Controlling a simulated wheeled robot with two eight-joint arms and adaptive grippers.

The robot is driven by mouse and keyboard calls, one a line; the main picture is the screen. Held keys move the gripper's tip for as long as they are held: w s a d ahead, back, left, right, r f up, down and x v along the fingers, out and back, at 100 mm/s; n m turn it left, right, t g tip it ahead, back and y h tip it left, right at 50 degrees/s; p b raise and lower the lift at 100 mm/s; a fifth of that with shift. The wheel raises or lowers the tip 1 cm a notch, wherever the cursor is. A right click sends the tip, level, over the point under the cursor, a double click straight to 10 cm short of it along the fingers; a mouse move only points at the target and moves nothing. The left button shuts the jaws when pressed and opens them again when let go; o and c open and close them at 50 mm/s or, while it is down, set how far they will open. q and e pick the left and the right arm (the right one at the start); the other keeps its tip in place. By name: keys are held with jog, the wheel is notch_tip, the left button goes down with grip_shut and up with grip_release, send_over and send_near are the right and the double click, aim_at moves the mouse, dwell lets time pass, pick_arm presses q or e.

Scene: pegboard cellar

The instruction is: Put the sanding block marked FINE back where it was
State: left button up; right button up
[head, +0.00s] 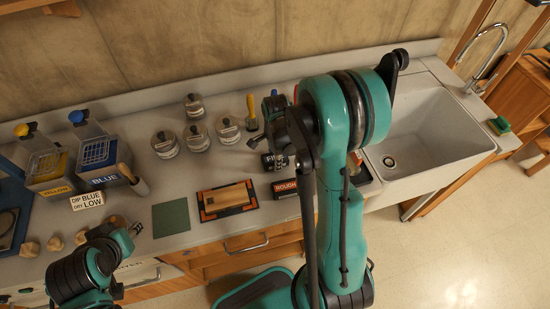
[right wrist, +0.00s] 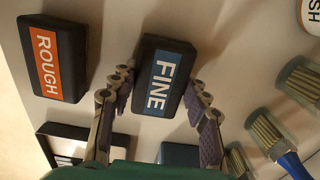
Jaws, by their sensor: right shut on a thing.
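The FINE sanding block (right wrist: 164,78) is dark with a blue label, between the two fingers of my right gripper (right wrist: 160,98) in the right wrist view. The gripper is shut on it. In the head view the FINE block (head: 272,162) shows beside the right gripper (head: 272,142), partly hidden by my right arm. I cannot tell whether it touches the counter. The ROUGH block (right wrist: 52,58), with an orange label, lies apart from it; in the head view the ROUGH block (head: 285,188) is nearer the front edge. My left gripper (head: 124,231) is at lower left, its jaws unclear.
Several metal-lidded jars (head: 196,138) stand behind and left. An orange-and-black tray (head: 206,214) with a wooden board lies left of the blocks, beside a green square (head: 171,218). A white sink (head: 432,128) is at right.

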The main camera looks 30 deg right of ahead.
jog(key=o, duration=0.8)
jog(key=shift+f, duration=0.2)
jog(key=o, duration=0.4)
jog(key=shift+r, duration=0.2)
jog(key=shift+r+p, duration=0.3)
notch_tip(320, 180, up, 12)
jog(key=f+p, duration=0.1)
jog(key=p, duration=0.2)
jog(key=s+a+r+n+t, duration=0.2)
jog(key=s+a+r+n, duration=0.1)
jog(key=n, duration=0.4)
jog(key=s+a+r+n+t, duration=0.2)
jog(key=s+a+r+n, duration=0.1)
jog(key=n, duration=0.4)
jog(key=s+a+r+n+t, duration=0.3)
jog(key=s+a+n, duration=0.1)
jog(key=s+n, duration=0.1)
jog(key=shift+a+r+n, duration=0.2)
jog(key=shift+a+n, duration=0.1)
jog(key=shift+n, duration=0.6)
